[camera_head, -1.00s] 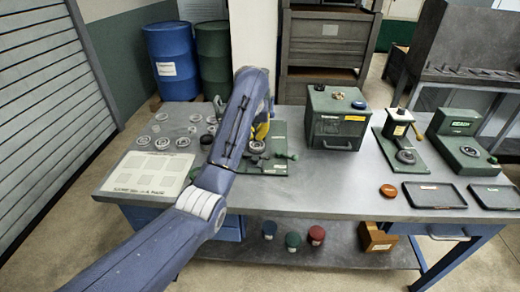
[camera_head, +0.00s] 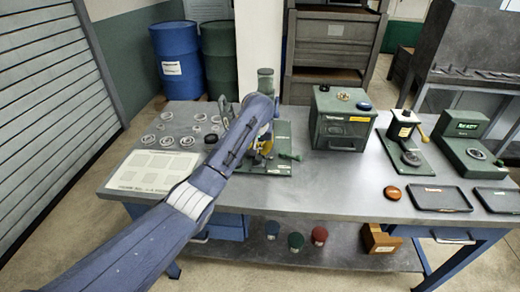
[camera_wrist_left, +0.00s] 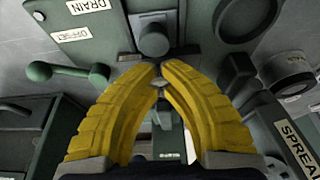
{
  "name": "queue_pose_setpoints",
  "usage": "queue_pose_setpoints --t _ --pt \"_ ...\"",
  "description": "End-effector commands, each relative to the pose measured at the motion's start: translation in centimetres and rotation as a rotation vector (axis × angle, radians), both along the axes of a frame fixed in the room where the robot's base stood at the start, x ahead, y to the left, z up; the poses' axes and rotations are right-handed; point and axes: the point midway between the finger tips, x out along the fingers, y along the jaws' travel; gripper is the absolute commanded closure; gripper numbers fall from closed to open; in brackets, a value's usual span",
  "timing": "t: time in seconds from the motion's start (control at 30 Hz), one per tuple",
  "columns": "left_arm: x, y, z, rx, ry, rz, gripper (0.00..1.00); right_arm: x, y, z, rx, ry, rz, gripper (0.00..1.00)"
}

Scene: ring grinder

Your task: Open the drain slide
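The green ring grinder machine (camera_head: 277,168) stands on the bench left of centre, partly hidden by my left arm. In the left wrist view, a white DRAIN label (camera_wrist_left: 90,5) is on its plate, near a dark grey round knob (camera_wrist_left: 153,40). A green ball-ended lever (camera_wrist_left: 68,73) lies to the left of the knob. My left gripper (camera_wrist_left: 161,70) has yellow fingers, whose tips are together just short of the knob in the picture; contact cannot be told. It also shows at the machine in the head view (camera_head: 262,148). My right gripper is not in view.
A green box unit (camera_head: 343,118) stands right of the machine. Farther right are a press (camera_head: 404,135), a READY-marked unit (camera_head: 467,140) and dark trays (camera_head: 438,199). Several rings (camera_head: 167,141) and a pale sheet (camera_head: 153,171) lie on the left. The bench front centre is clear.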

Motion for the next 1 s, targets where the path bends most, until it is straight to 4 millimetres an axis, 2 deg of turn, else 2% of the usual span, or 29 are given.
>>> queue_pose_setpoints --t 0.43,0.8,1.0 --pt "0.0 0.0 -0.2 -0.001 0.0 0.0 1.0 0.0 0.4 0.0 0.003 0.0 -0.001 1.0" --pt "-2.7 0.1 -0.2 -0.002 0.0 -0.002 1.0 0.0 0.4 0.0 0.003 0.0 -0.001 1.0" --pt "-2.9 0.2 -0.2 0.0 0.0 0.0 1.0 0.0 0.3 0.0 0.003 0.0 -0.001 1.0"
